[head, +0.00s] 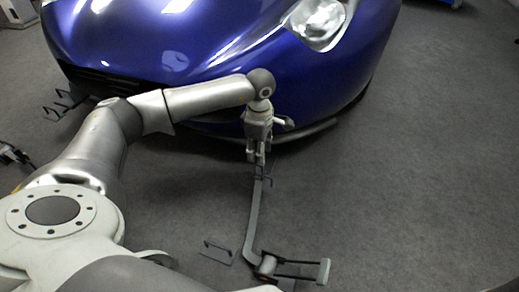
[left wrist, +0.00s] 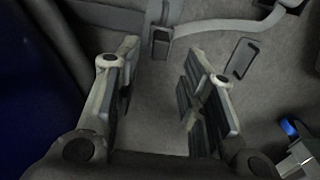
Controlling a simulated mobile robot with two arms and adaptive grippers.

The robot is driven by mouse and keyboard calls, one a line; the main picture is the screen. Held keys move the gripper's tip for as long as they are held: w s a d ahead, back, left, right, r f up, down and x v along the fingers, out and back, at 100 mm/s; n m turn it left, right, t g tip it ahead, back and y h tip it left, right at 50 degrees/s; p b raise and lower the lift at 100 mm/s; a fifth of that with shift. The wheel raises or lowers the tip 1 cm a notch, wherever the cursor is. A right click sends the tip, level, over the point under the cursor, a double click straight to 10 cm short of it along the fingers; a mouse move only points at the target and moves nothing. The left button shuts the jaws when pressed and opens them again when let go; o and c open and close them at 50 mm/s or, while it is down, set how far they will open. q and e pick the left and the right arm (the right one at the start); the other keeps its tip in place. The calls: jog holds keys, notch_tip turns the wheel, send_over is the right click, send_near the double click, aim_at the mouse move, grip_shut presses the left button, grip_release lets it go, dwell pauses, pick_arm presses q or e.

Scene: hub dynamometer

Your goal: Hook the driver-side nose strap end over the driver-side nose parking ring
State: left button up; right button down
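My left gripper (head: 257,158) points down in front of the blue car's nose. In the left wrist view its two fingers (left wrist: 160,52) are wide apart with nothing gripped. A grey strap (head: 256,210) runs along the floor from below the gripper to a ratchet. Its dark hook-like end (left wrist: 160,42) appears between the fingertips in the left wrist view; the height gap cannot be told. A dark rectangular ring (head: 217,252) is at the floor left of the strap, apart from the strap end, and also shows in the left wrist view (left wrist: 242,58). My right gripper is not in view.
The blue car (head: 200,45) fills the top of the head view, its lower lip close to my left gripper. A ratchet with a handle (head: 290,268) lies at the strap's near end. Dark brackets (head: 62,103) stand at the left. The grey floor at right is clear.

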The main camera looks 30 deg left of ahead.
pick_arm(q)
notch_tip(320, 180, down, 4)
jog(key=b, duration=0.2)
jog(key=shift+b, duration=0.4)
jog(key=shift+f+b, duration=0.55)
jog(key=shift+f, duration=1.05)
grip_shut()
jog(key=shift+r+p, duration=0.75)
jog(key=shift+p, duration=0.05)
jog(key=shift+r+p, duration=1.8)
jog(key=shift+r, duration=0.15)
